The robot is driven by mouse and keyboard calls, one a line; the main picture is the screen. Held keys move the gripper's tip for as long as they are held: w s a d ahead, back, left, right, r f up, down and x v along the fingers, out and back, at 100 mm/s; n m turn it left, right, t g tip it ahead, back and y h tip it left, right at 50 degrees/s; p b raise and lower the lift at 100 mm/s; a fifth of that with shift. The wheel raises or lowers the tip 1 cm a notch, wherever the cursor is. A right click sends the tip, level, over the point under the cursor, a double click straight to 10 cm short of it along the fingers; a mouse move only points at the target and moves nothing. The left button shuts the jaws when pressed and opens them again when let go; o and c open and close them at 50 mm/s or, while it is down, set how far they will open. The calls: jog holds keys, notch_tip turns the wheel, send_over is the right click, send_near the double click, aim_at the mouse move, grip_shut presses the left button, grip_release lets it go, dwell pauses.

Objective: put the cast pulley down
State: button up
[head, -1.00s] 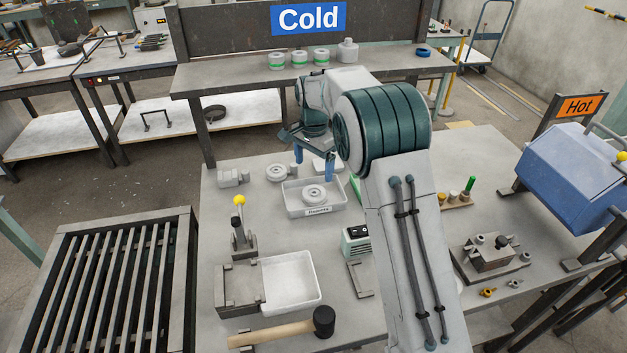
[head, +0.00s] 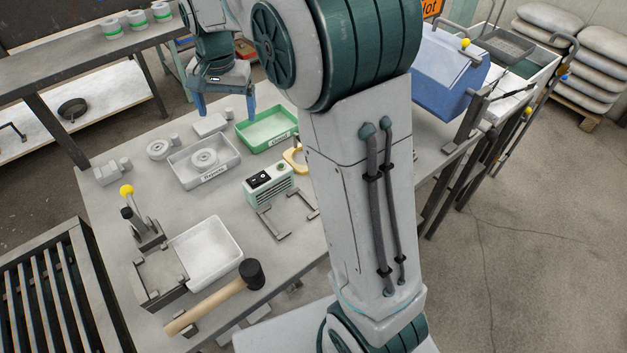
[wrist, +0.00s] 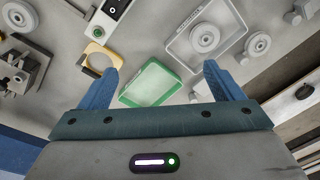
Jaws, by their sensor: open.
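A grey round cast pulley (head: 205,158) lies flat in the white tray labelled Rejects (head: 183,176). It also shows in the wrist view (wrist: 205,38). A similar grey round part (head: 159,149) lies on the bare table left of that tray, and in the wrist view (wrist: 257,44) it is to the tray's right. My gripper (head: 224,103) is open and empty, raised above the table behind the trays. In the wrist view its blue fingers (wrist: 161,72) are apart, with the green tray (wrist: 150,86) seen between them. Nothing is between the fingers.
The green tray (head: 267,130) beside the Rejects tray looks empty. A small instrument box (head: 269,184), a yellow ring-shaped part (head: 295,160), an empty white tray (head: 209,252) and a mallet (head: 216,299) are nearer. A blue hooded unit (head: 447,72) stands right.

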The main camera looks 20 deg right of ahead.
jog(key=s+d+n+t, duration=0.1)
jog(key=s+d, duration=0.4)
jog(key=s, duration=0.7)
jog(key=s+d+f+n+t, duration=0.1)
jog(key=s+d+n, duration=0.3)
jog(key=s, duration=0.9)
jog(key=shift+d+n, duration=0.3)
jog(key=shift+d, duration=0.05)
